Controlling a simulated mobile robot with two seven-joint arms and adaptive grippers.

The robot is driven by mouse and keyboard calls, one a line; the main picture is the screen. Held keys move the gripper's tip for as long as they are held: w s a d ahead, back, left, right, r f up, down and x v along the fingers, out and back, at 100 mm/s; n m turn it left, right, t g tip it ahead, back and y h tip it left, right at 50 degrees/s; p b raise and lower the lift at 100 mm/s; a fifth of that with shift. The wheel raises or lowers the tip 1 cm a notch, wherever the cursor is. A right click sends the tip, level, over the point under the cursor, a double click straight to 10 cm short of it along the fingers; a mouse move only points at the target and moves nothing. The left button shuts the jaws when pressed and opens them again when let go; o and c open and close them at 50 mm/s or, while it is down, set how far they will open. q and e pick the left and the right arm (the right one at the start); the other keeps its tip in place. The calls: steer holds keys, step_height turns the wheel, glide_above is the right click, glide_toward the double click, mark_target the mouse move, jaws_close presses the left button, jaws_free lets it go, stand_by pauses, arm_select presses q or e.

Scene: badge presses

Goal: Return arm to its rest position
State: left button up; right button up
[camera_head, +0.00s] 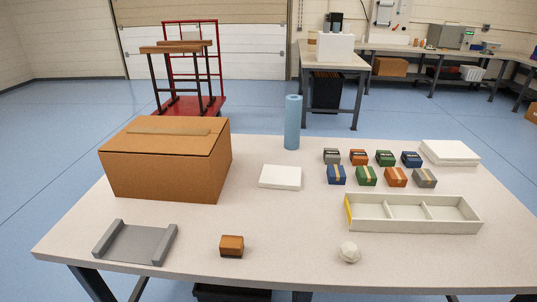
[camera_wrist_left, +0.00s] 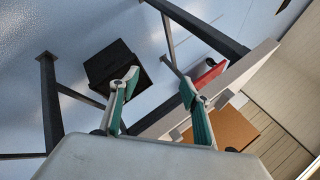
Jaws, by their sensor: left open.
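My left gripper (camera_wrist_left: 160,84) shows only in the left wrist view. Its two green-padded fingers are spread apart with nothing between them. Beyond the fingers are table legs, blue floor and a black bin (camera_wrist_left: 108,68), so the gripper is off the table's edge, apart from the things on top. Neither gripper nor arm shows in the head view, and my right gripper is in no view. On the table (camera_head: 310,262) in the head view, a small orange-brown box (camera_head: 231,245) stands alone near the front, and several small coloured boxes (camera_head: 366,177) stand in two rows at right.
A large cardboard box (camera_head: 160,172) stands at the table's left, behind a grey cradle (camera_head: 135,243). A white three-compartment tray (camera_head: 415,226), white faceted piece (camera_head: 349,252), white slab (camera_head: 280,177) and upright blue cylinder (camera_head: 292,122) also stand there.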

arm_select(q)
steer(key=d+f+n+t+h, duration=0.3)
steer(key=d+f+h, duration=0.3)
steer(key=d+f, duration=0.8)
steer(key=shift+d+h, duration=0.3)
steer(key=shift+d, duration=0.25)
steer(key=shift+w, duration=0.1)
